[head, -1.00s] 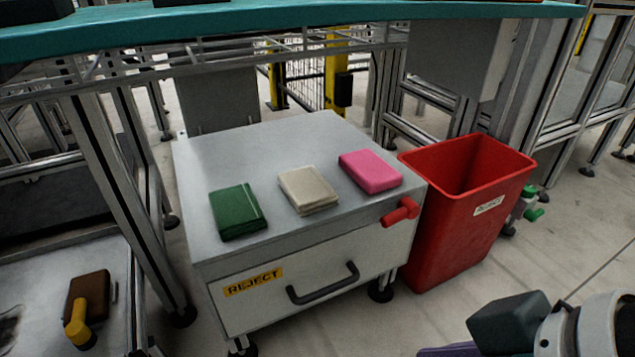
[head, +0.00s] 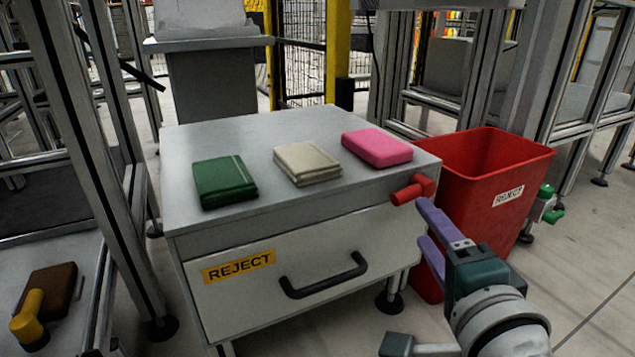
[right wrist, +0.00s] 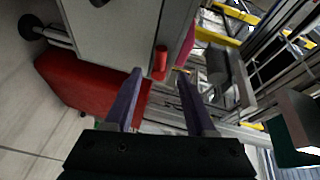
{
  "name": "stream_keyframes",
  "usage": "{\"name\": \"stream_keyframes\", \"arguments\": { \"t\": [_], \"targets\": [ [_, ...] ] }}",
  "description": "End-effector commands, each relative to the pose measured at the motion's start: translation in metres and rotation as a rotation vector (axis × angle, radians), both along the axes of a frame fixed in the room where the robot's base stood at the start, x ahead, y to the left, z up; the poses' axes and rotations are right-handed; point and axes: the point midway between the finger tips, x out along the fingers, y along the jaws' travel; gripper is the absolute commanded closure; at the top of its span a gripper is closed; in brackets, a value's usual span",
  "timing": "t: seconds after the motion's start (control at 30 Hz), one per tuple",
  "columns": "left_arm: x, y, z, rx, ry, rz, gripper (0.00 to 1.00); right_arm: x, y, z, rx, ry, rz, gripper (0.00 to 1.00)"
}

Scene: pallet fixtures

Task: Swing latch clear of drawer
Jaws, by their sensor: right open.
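The red latch (head: 413,190) sits at the upper right front corner of the white cabinet, its handle pointing left across the corner just above the drawer front. The drawer (head: 310,264) is shut and has a dark bar handle (head: 324,278) and a yellow REJECT label. My right gripper (head: 422,222) is open just right of and slightly below the latch, its purple fingers apart. In the right wrist view the latch (right wrist: 160,62) lies ahead, between and beyond the fingertips (right wrist: 160,75); I see no contact. My left gripper is out of view.
A red REJECT bin (head: 500,190) stands right of the cabinet, close behind my right gripper. Green (head: 225,181), beige (head: 307,163) and pink (head: 377,148) packs lie on the cabinet top (head: 250,135).

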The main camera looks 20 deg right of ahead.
Motion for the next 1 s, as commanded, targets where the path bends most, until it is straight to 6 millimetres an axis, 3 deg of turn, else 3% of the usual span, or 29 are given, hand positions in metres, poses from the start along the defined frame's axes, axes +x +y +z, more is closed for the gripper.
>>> {"name": "stream_keyframes", "arguments": {
  "t": [0.1,0.33,0.73,1.0],
  "targets": [
    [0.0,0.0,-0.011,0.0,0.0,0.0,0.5,0.025,-0.007,-0.005,0.002,-0.005,-0.001,0.44],
    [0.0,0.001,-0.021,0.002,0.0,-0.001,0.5,0.058,-0.018,-0.008,-0.003,-0.002,0.002,0.44],
    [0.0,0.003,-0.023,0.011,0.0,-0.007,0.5,0.068,-0.021,-0.007,-0.004,0.001,0.004,0.44],
    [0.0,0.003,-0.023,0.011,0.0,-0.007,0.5,0.068,-0.021,-0.007,-0.004,0.001,0.004,0.72]
  ]
}}
